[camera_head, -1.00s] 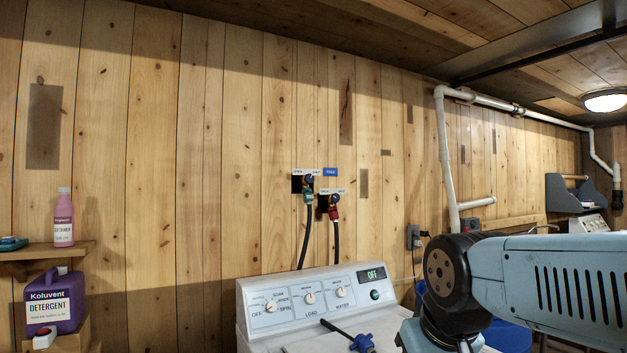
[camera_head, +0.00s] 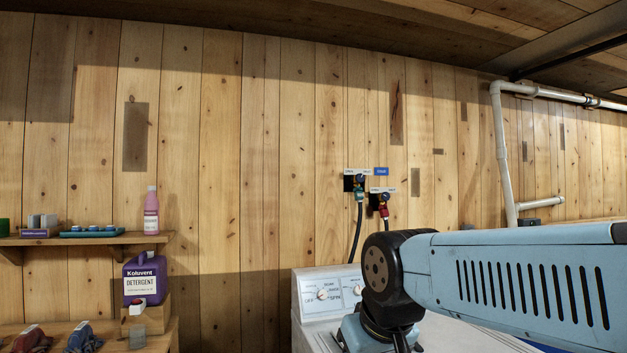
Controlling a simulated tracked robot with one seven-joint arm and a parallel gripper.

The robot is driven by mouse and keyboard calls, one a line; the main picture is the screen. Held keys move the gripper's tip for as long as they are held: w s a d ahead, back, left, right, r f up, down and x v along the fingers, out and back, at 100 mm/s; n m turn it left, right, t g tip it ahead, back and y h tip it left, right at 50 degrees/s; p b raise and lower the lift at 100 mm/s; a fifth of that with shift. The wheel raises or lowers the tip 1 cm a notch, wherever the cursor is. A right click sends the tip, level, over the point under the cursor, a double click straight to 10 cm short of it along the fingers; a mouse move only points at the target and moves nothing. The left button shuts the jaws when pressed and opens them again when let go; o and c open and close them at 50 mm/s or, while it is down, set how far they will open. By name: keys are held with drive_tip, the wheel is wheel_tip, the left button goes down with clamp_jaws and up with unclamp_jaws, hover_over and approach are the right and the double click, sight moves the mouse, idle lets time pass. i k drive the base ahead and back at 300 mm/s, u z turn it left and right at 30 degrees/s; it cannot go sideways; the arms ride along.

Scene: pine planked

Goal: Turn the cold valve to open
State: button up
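Two valves are set in dark recesses in the plank wall, each under a small white label. The upper left valve (camera_head: 359,190) has a teal body, a blue handle and a dark hose hanging from it. A blue sign (camera_head: 381,171) is beside its label; the sign's lettering is too small to read surely. The lower right valve (camera_head: 384,209) has a red body, and its hose passes behind my arm. The handle positions are too small to tell. My blue arm crosses the lower right, its dark joint below the valves in the picture. I cannot make out my gripper's fingers.
A white washer (camera_head: 311,292) stands below the valves, partly hidden by my arm. At left, a shelf (camera_head: 100,239) holds a pink bottle (camera_head: 151,211) and a teal tray (camera_head: 93,234). A purple detergent jug (camera_head: 144,280) stands below. A white pipe (camera_head: 503,150) runs down the wall at right.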

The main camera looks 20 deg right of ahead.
sight(359, 178)
drive_tip(key=z, duration=0.55)
drive_tip(key=i, duration=0.1)
drive_tip(key=u, duration=2.2)
drive_tip(key=k, duration=1.3)
drive_tip(key=z, duration=2.2)
drive_tip(key=i, duration=1)
drive_tip(key=z, duration=0.15)
